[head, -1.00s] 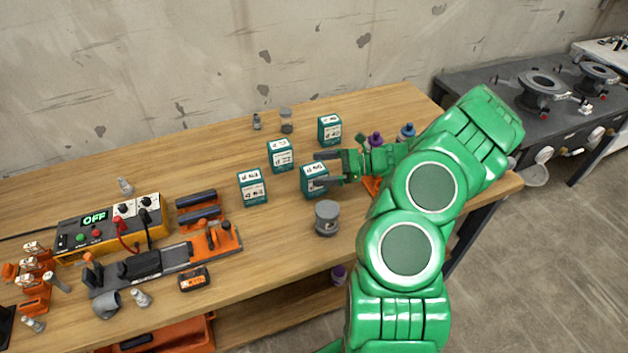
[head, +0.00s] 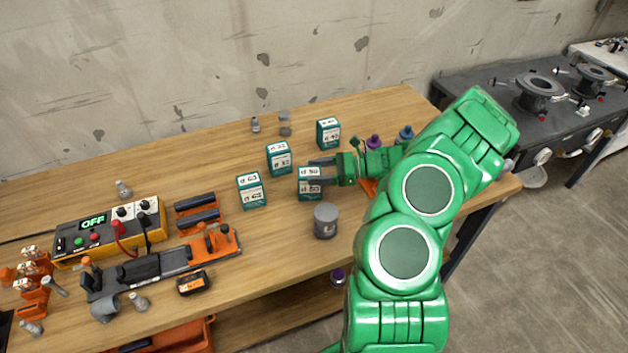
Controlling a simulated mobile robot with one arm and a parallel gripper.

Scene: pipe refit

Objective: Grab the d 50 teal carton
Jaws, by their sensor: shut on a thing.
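The d 50 teal carton (head: 309,190) stands on the wooden workbench, right of the middle, with its white "d 50" label facing me. My gripper (head: 322,172) reaches in from the right and is shut on this carton, its dark fingers at the carton's upper part. The carton looks upright; I cannot tell whether it is clear of the bench. Other teal cartons stand near: d 63 (head: 251,191) to the left, d 32 (head: 279,158) behind left, and d 40 (head: 328,133) behind right.
A grey can (head: 326,221) stands in front of the d 50 carton. Purple-capped (head: 373,142) and blue-capped (head: 405,133) bottles stand by my arm. A yellow power unit (head: 108,232) and orange tools are at left. The bench (head: 90,170) is clear at back left.

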